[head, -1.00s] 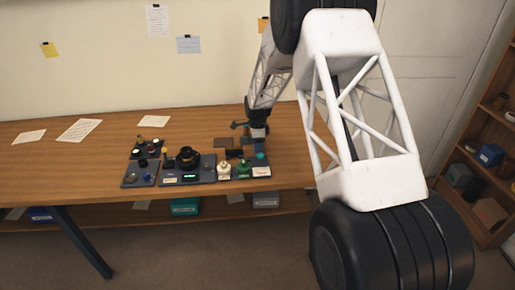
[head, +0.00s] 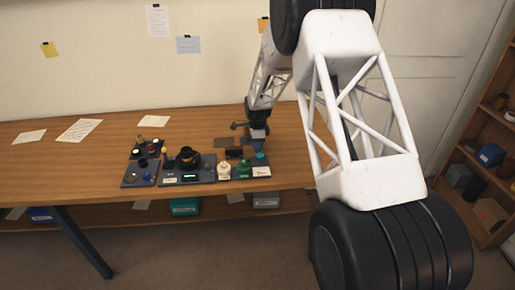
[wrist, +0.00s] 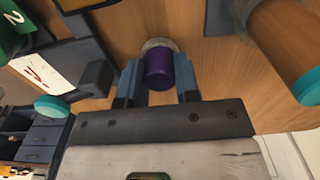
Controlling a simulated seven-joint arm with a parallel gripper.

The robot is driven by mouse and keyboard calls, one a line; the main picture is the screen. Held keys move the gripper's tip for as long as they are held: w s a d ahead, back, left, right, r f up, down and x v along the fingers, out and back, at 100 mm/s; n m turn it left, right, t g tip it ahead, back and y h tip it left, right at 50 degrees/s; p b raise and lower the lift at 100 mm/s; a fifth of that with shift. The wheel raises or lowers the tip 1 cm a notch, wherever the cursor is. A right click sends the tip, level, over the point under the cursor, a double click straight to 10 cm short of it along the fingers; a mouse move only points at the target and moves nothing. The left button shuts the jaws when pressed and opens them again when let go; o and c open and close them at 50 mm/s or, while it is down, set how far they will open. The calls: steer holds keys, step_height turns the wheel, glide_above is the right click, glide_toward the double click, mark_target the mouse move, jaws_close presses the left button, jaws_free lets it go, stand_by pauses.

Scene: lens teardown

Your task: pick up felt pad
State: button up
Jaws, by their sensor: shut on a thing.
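In the wrist view, a purple cylinder (wrist: 159,70) stands between the two blue fingers of my gripper (wrist: 158,77). A pale grey, fuzzy-looking round end (wrist: 158,44) shows just beyond the purple part; this looks like the felt pad. My gripper is shut on the purple part. In the head view, my gripper (head: 259,143) is low over the right end of the row of parts on the bench, and the pad is too small to make out there.
A teal disc (wrist: 52,107) and a labelled white card (wrist: 45,75) lie left in the wrist view. A wooden cylinder (wrist: 290,42) is close on the right. In the head view, a black lens (head: 187,157) sits left of my gripper. The wooden bench (head: 60,170) is clear farther left.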

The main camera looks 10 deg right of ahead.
steer(key=shift+r, duration=0.1)
steer(key=shift+r, duration=4.95)
steer(key=o, duration=0.3)
steer(key=shift+c, duration=0.8)
steer(key=s+a+r, duration=0.2)
steer(key=a, duration=0.4)
steer(key=shift+s+a+r, duration=0.25)
steer(key=shift+a, duration=0.1)
